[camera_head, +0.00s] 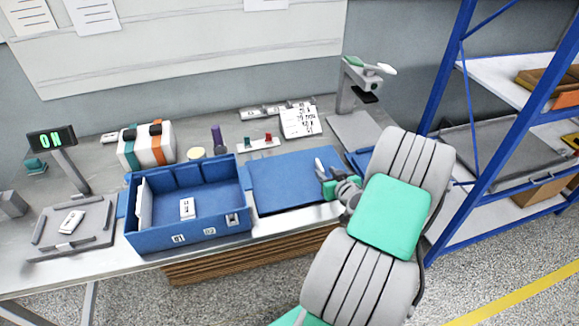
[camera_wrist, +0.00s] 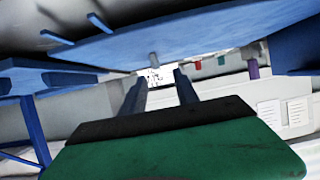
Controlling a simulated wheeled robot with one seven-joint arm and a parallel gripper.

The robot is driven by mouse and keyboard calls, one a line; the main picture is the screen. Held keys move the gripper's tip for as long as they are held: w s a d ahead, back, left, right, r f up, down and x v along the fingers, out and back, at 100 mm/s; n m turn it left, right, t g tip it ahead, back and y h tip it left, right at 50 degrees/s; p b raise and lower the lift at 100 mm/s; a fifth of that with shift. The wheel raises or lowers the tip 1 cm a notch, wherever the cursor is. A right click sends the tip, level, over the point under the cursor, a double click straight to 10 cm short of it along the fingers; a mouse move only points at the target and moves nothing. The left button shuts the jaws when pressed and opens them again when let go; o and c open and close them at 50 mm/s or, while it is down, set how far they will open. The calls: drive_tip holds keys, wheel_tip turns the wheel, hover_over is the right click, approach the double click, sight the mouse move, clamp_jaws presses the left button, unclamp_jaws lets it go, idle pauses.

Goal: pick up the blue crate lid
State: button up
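The blue crate lid (camera_head: 285,185) lies flat on the workbench, just right of the open blue crate (camera_head: 205,237). My gripper (camera_head: 321,167) is over the right part of the lid. In the wrist view, which looks upside down, the lid (camera_wrist: 190,38) fills the top. The two fingers of my gripper (camera_wrist: 160,78) are apart there with nothing between their tips. I cannot tell whether the fingers touch the lid. The crate (camera_wrist: 292,42) shows at the right edge.
A clamp stand (camera_head: 350,100) stands behind my gripper. A white card (camera_head: 300,121) and a purple bottle (camera_head: 217,138) are behind the lid and crate. Blue shelving (camera_head: 470,120) stands right. Another blue piece (camera_head: 358,160) is partly hidden by my arm.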

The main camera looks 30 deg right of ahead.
sight(321, 167)
drive_tip(key=p+x, duration=0.1)
drive_tip(key=x, duration=0.3)
drive_tip(key=p+x, duration=0.1)
drive_tip(key=x, duration=0.2)
drive_tip(key=shift+w+d+f, duration=0.1)
drive_tip(key=shift+w+d, duration=0.2)
drive_tip(key=shift+c, duration=0.5)
clamp_jaws()
idle(0.5)
